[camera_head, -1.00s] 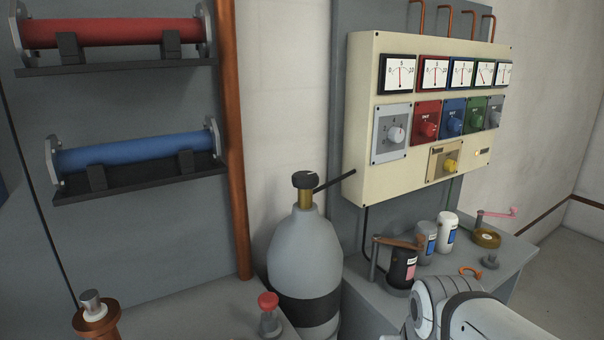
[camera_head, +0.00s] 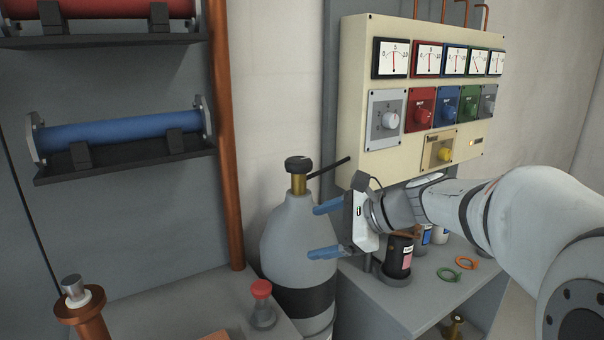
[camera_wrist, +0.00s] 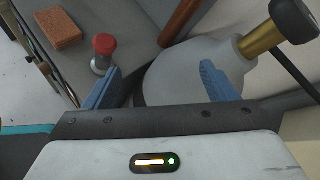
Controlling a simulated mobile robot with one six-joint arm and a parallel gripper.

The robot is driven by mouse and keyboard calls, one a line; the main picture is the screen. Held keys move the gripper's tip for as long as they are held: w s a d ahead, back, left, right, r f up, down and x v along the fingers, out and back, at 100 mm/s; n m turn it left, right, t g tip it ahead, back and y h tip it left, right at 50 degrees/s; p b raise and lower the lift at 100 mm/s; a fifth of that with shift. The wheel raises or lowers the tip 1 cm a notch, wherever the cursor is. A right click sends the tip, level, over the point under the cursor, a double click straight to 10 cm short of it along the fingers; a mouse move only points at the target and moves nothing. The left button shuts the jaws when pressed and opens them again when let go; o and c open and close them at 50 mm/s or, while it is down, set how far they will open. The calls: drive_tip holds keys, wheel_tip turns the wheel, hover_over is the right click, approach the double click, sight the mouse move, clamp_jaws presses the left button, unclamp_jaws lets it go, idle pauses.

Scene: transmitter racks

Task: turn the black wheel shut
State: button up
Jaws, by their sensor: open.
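The black wheel (camera_head: 298,164) sits on the brass valve neck (camera_head: 299,184) at the top of a grey gas cylinder (camera_head: 285,236). A thin black lever or pipe reaches right from the neck. My gripper (camera_head: 313,232) is open and empty, its blue fingers one above the other in the head view, pointing left. It is beside the cylinder's upper right side, lower than the wheel. In the wrist view the wheel (camera_wrist: 294,20) is at the top right corner, outside the fingers. The cylinder's pale shoulder (camera_wrist: 185,75) shows between and beyond the fingers (camera_wrist: 160,70). Contact cannot be told.
A red-topped knob (camera_head: 261,302) stands on the left bench beside the cylinder. A cream meter panel (camera_head: 350,110) hangs above my arm. A copper pipe (camera_head: 226,150) runs up left of the cylinder.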

sight(297, 164)
drive_tip(key=w+r+m+t+y, duration=0.1)
drive_tip(key=w+r+m, duration=0.1)
drive_tip(key=w, duration=0.1)
drive_tip(key=w+r+m+t+y+b, duration=0.1)
drive_tip(key=w+r+m+y, duration=0.1)
drive_tip(key=w+r+m, duration=0.1)
drive_tip(key=w+d+r+m+t+y, duration=0.1)
drive_tip(key=w+r+m+t, duration=0.1)
drive_tip(key=w, duration=0.3)
drive_tip(key=shift+r+y, duration=0.25)
drive_tip(key=shift+y, duration=0.05)
drive_tip(key=shift+w+a+r+m, duration=0.15)
drive_tip(key=shift+w+a+m, duration=0.1)
drive_tip(key=shift+w+m, duration=0.05)
drive_tip(key=x, duration=0.7)
drive_tip(key=shift+a, duration=0.1)
drive_tip(key=c, duration=1)
